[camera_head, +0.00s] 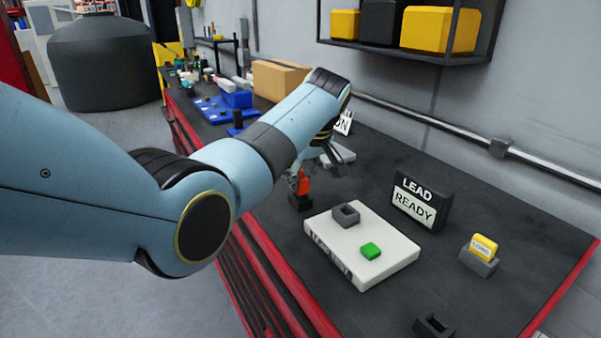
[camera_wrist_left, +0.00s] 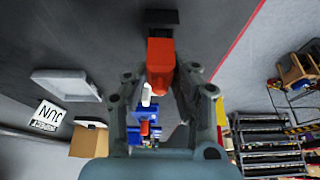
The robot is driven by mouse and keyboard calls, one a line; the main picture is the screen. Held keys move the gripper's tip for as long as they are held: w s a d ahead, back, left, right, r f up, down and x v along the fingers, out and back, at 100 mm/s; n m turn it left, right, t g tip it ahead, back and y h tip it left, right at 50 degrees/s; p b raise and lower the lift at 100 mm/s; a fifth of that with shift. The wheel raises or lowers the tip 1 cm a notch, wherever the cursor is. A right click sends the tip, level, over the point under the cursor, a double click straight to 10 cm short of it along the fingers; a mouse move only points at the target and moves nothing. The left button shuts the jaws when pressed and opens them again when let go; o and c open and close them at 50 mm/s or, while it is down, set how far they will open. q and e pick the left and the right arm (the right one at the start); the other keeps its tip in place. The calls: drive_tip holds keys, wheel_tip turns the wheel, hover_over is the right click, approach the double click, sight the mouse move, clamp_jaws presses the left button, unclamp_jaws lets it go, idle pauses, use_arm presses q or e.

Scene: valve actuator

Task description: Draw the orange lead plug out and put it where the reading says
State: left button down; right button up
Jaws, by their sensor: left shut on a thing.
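The orange lead plug (camera_head: 303,184) stands upright at a small black socket (camera_head: 299,203) on the bench. My left gripper (camera_head: 305,178) reaches down over it and is shut on it, one finger on each side. In the left wrist view the plug (camera_wrist_left: 160,62) lies between the fingers, with the black socket (camera_wrist_left: 160,18) just past its end. I cannot tell how deep the plug sits in it. A display (camera_head: 421,204) reads "LEAD READY". A white block (camera_head: 325,262) carries an empty grey socket (camera_head: 345,214) and a green button (camera_head: 370,251). My right gripper is out of view.
A yellow plug (camera_head: 484,245) with a label too small to read stands in a grey holder (camera_head: 478,262) at the right. An empty dark holder (camera_head: 434,325) is at the front. A cardboard box (camera_head: 278,80) and blue parts (camera_head: 235,100) lie farther back.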

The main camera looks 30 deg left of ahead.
use_arm(q)
drive_tip(key=shift+f, duration=0.6)
drive_tip(key=c, duration=1)
unclamp_jaws()
drive_tip(key=v, duration=1.2)
drive_tip(key=shift+s, duration=0.15)
